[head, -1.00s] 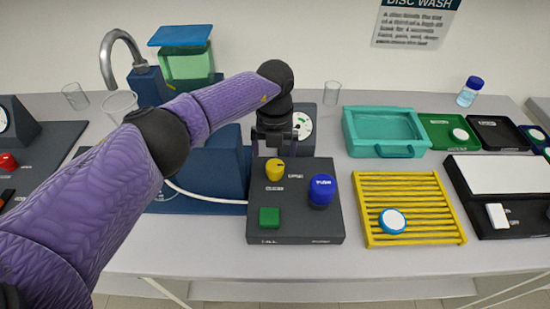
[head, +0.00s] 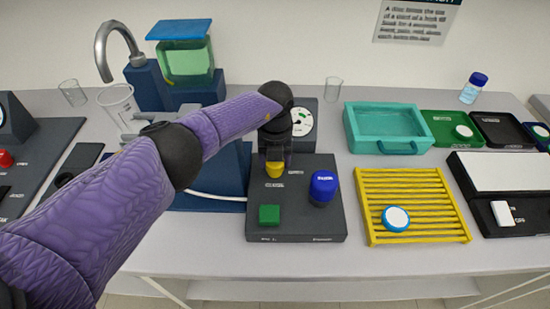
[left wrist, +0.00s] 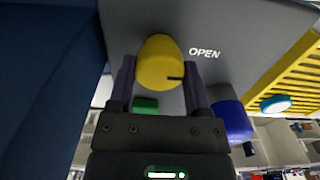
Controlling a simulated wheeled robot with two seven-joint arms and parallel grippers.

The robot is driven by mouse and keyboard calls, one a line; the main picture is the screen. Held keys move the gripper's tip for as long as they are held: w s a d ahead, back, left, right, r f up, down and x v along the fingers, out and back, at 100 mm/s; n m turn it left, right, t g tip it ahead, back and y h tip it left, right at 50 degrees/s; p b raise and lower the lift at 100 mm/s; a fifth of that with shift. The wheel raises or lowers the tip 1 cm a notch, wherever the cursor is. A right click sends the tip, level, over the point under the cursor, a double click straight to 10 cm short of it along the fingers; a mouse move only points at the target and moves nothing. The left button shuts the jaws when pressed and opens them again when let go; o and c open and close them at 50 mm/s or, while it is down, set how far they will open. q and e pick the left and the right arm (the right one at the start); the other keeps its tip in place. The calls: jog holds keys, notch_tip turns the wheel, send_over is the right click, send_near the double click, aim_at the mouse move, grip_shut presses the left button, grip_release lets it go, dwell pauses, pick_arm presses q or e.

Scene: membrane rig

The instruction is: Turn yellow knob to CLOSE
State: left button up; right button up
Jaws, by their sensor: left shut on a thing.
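The yellow knob (head: 274,169) sits at the back left of a dark control box (head: 320,222). My left gripper (head: 274,158) comes down over it from behind and is shut on it. In the left wrist view the yellow knob (left wrist: 160,62) lies between the two fingers, and its dark pointer mark faces right, a little below the OPEN label (left wrist: 204,53). In the head view the gripper covers the knob's top, and the small labels beside it are hard to read. My right gripper is not in view.
The same box carries a blue push knob (head: 323,186) and a green square button (head: 269,214). A yellow rack (head: 412,229) with a blue-rimmed disc (head: 395,218) stands at right. A teal tray (head: 387,148) and a round gauge (head: 301,121) are behind.

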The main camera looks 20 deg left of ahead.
pick_arm(q)
jog(key=shift+m, duration=0.3)
jog(key=m+b, duration=0.2)
jog(key=m, duration=0.1)
jog(key=shift+f+m, duration=0.1)
jog(key=shift+m, duration=0.3)
jog(key=m+b, duration=0.1)
jog(key=m, duration=0.3)
jog(key=shift+m+b, duration=0.3)
jog(key=shift+b, duration=0.1)
jog(key=m+b, duration=0.2)
jog(key=m, duration=0.2)
jog(key=m+b, duration=0.1)
jog(key=m, duration=0.3)
jog(key=shift+m+b, duration=0.3)
jog(key=shift+m, duration=0.3)
jog(key=o, duration=1.3)
